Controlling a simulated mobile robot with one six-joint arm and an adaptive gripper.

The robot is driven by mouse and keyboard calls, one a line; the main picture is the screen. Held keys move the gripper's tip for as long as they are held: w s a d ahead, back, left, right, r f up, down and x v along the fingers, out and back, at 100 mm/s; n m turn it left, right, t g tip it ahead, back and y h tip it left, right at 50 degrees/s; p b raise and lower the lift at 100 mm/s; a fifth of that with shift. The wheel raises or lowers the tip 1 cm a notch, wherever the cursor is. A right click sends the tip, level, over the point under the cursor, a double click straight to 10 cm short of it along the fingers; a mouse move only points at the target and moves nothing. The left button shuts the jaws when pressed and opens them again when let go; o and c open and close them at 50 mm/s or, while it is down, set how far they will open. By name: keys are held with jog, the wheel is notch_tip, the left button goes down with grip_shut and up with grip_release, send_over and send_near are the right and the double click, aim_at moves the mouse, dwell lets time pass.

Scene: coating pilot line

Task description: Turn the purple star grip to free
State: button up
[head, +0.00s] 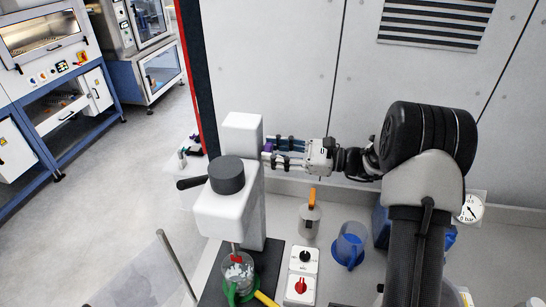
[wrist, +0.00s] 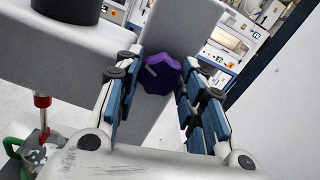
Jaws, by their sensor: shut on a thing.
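The purple star grip (wrist: 160,74) sits on the side of a white upright column (wrist: 184,38). A pale line marks its face, pointing to the upper left in the wrist view. In the head view only a sliver of the purple star grip (head: 268,147) shows between my fingers. My gripper (wrist: 156,92) has its blue-padded fingers on either side of the grip and is shut on it. In the head view my gripper (head: 270,153) reaches in from the right against the column. Any free or locked marking is not visible.
The white stirrer head (head: 228,208) with a dark cap and black handle stands over a glass beaker (head: 238,272). An orange-handled metal vessel (head: 310,220), a blue jug (head: 348,246) and a switch box (head: 302,272) stand close below my arm. A wall is behind.

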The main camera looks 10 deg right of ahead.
jog(key=n+b, duration=0.7)
jog(key=b, duration=0.3)
jog(key=shift+f+n+b, duration=0.1)
jog(key=shift+n+b, duration=0.2)
jog(key=shift+b, duration=0.05)
dwell(0.3)
jog(key=shift+n+b, duration=0.3)
jog(key=shift+b, duration=0.15)
